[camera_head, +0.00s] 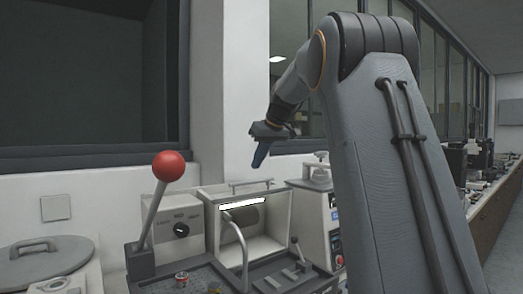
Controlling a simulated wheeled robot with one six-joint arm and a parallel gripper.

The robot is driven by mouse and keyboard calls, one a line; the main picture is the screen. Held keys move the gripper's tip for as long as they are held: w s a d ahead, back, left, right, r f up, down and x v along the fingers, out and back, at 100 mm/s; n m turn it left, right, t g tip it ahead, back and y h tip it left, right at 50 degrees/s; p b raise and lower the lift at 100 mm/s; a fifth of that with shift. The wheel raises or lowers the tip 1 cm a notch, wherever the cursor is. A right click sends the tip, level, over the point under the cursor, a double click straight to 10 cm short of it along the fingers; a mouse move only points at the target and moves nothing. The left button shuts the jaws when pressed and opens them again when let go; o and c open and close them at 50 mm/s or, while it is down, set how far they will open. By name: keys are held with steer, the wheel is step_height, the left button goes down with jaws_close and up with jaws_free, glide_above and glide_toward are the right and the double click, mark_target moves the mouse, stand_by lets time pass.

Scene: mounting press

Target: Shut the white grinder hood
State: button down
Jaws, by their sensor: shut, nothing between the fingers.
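The white grinder hood (278,216) stands on the bench in the lower middle of the view. Its front is open, showing a bright light strip and a rounded grey-brown part inside. A thin metal bar handle (251,184) runs along its top edge. My gripper (258,161) is above the hood, apart from it, pointing down with its blue fingers together and empty. My arm comes in from the right and hides what lies behind it.
A curved metal pipe (240,240) stands in front of the hood's opening. A lever with a red ball (169,166) rises to the left, beside a dial box (181,229). A white machine (318,215) stands close on the right. A round grey lid (42,262) is at far left.

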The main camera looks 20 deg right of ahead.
mark_target(259, 189)
steer(key=x, duration=0.2)
steer(key=shift+w+f+p, duration=0.15)
steer(key=shift+f+p, duration=0.2)
steer(key=shift+f, duration=0.05)
steer(key=s, duration=0.2)
steer(key=shift+s+d+f, duration=0.15)
steer(key=shift+s+f, duration=0.05)
steer(key=shift+s, duration=0.05)
steer(key=shift+s+d+f+p, duration=0.1)
steer(key=shift+s+f+p, duration=0.3)
steer(key=shift+s, duration=0.1)
steer(key=shift+s, duration=0.15)
